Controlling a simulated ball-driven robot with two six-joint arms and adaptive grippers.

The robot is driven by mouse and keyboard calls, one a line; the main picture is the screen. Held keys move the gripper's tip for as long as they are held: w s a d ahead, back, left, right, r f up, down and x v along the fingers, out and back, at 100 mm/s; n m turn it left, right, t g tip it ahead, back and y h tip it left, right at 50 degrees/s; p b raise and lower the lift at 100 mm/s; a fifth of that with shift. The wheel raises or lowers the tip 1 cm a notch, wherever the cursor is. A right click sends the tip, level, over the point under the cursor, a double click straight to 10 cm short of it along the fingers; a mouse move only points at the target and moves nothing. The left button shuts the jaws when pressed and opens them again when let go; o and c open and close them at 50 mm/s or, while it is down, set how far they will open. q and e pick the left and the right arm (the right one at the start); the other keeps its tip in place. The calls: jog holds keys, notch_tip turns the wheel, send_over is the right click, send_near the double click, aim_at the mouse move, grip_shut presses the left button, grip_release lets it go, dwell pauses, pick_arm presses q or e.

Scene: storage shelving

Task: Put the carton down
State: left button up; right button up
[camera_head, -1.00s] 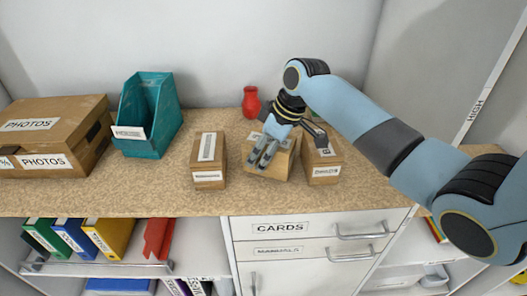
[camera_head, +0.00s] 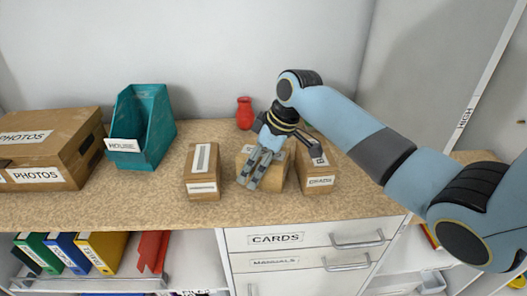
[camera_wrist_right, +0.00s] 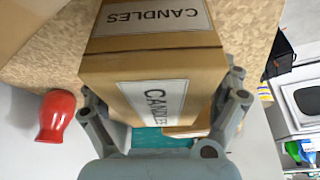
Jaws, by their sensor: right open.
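The carton (camera_head: 275,178) is a brown box labelled CANDLES, and it appears to stand on the speckled worktop (camera_head: 100,205) between two similar boxes. In the right wrist view the carton (camera_wrist_right: 150,60) fills the space between the fingers, with white labels on two faces. The right gripper (camera_wrist_right: 165,120) is open, with a finger on each side of the carton. Whether either finger touches it I cannot tell. My left gripper is out of view.
A labelled box (camera_head: 202,175) stands left of the carton, another (camera_head: 316,172) close to its right. A red vase (camera_head: 245,114) is behind. A teal file holder (camera_head: 140,130) and a PHOTOS box (camera_head: 50,150) stand further left. Bare worktop lies in front.

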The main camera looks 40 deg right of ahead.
jog(key=v, duration=1.1)
jog(key=shift+s+d+r, duration=0.1)
jog(key=shift+s+r, duration=0.05)
jog(key=shift+r, duration=0.15)
jog(key=s+a+f+m+h, duration=0.1)
jog(key=s+a+f+m, duration=0.1)
jog(key=s, duration=0.6)
jog(key=s+a+f+m+h, duration=0.1)
jog(key=s+m, duration=0.1)
jog(key=s, duration=0.6)
jog(key=s+a+f+m+h, duration=0.2)
jog(key=s, duration=0.6)
notch_tip(320, 180, down, 36)
jog(key=s+d+g+b, duration=0.1)
jog(key=s+d+b, duration=0.15)
jog(key=b, duration=0.75)
jog(key=s+f+b, duration=0.3)
jog(key=s+f, duration=0.5)
jog(key=f, duration=0.3)
jog(key=s+f+g+b, duration=0.1)
jog(key=s+f+b, duration=0.2)
jog(key=s+f, duration=0.6)
notch_tip(320, 180, down, 2)
jog(key=shift+s+d+f+m+g+y, duration=0.1)
jog(key=shift+s+d+m+g+y, duration=0.2)
jog(key=shift+d, duration=0.2)
